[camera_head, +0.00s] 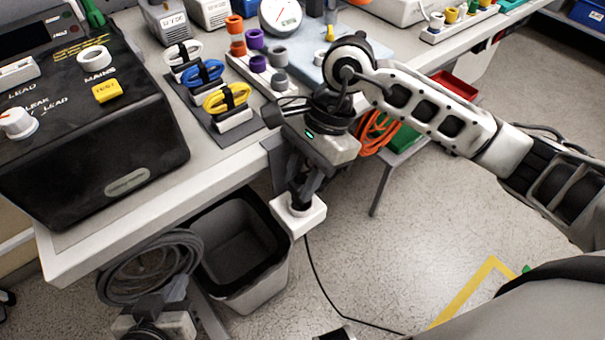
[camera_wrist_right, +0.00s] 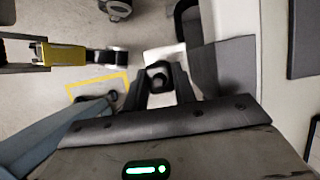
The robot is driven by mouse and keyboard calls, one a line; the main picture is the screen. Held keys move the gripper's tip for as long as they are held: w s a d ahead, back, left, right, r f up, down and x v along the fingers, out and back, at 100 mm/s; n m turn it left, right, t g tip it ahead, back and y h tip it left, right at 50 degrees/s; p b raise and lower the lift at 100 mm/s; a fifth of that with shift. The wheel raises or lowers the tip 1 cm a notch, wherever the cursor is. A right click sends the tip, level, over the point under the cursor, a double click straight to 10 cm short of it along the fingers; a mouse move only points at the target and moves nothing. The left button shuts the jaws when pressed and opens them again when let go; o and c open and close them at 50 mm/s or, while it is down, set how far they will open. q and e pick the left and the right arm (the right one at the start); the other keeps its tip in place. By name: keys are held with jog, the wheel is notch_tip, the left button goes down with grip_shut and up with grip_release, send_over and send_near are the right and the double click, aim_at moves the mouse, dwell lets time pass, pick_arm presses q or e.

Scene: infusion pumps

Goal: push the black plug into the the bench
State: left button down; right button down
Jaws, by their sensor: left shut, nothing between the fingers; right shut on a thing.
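My right gripper (camera_head: 298,199) points down beside the bench's (camera_head: 125,235) front edge, its green light lit. Its dark fingers are shut on the black plug (camera_wrist_right: 159,76), which is mostly hidden by them in the head view. A white box (camera_head: 312,218) sits right at the fingertips and shows behind the plug in the wrist view (camera_wrist_right: 160,55). I cannot tell how far the plug is in anything. A thin black cable (camera_head: 318,278) hangs from there to the floor. My left gripper (camera_head: 168,291) is low at the bottom left, shut and empty, partly cut off.
A grey bin (camera_head: 245,290) stands under the bench, left of the white box. A grey cable coil (camera_head: 150,265) hangs by my left gripper. A black tester (camera_head: 90,120), coloured cables (camera_head: 205,75) and pegs fill the bench top. Open floor lies to the right.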

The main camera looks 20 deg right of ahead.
jog(key=shift+s+f+b, duration=0.1)
jog(key=shift+f+b, duration=0.3)
